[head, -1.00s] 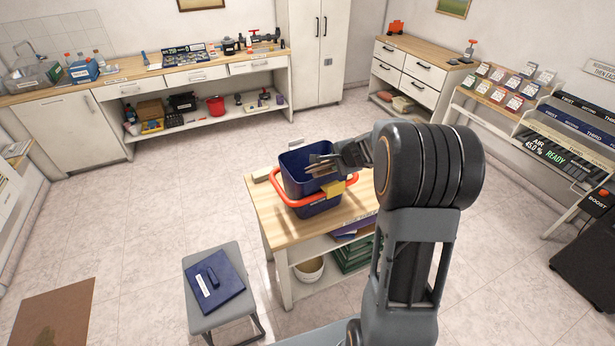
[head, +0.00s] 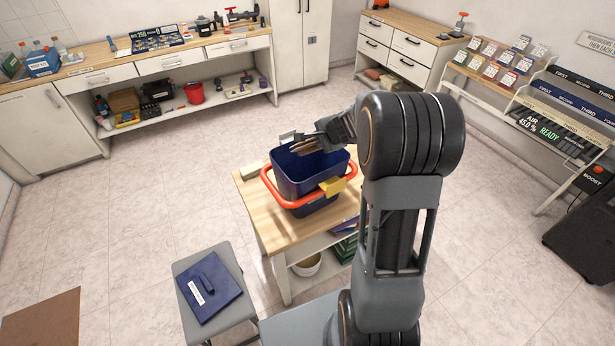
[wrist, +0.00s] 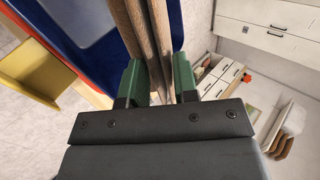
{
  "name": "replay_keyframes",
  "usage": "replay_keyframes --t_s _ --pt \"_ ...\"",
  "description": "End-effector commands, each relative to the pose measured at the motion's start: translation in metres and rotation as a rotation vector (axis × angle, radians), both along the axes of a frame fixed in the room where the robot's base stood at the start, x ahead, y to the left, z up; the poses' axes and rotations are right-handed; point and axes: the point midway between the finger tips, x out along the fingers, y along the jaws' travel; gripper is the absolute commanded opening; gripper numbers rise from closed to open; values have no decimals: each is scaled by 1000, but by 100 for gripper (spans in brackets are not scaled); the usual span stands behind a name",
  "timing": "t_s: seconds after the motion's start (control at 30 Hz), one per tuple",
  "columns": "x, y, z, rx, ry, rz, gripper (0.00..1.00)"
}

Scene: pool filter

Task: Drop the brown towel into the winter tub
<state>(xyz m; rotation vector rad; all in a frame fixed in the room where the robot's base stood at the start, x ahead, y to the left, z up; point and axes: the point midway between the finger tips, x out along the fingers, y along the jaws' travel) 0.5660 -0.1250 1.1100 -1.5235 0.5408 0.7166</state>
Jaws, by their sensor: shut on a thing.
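The winter tub is taken to be the dark blue tub (head: 290,182) with a red-orange handle and a yellow clip, standing open on the small wooden-topped table. My gripper (head: 306,146) is over the tub's far rim. It is shut on the brown towel (wrist: 150,35), which shows as folded brown strips between the green fingertips (wrist: 158,78) in the wrist view. The blue tub wall (wrist: 90,25) is beside the towel on the left there. I cannot tell how far the towel hangs inside the tub.
A blue lid (head: 209,287) lies on a grey stool (head: 188,268) at the front left. A long workbench (head: 110,60) stands at the back. The tiled floor between is clear.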

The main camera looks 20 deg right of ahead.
Motion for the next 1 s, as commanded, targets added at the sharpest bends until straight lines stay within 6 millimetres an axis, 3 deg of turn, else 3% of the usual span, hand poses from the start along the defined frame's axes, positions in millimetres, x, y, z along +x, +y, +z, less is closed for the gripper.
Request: replay_keyframes --t_s 0.03,0.3,0.67,0.7,1.0 --pt "0 0 -10 1 0 -1 0" --pt "0 -1 -37 0 0 -3 0" --pt "0 -2 -40 0 0 -4 0" --pt "0 -2 -40 0 0 -4 29" --pt "-1 -2 -41 0 0 -4 57"
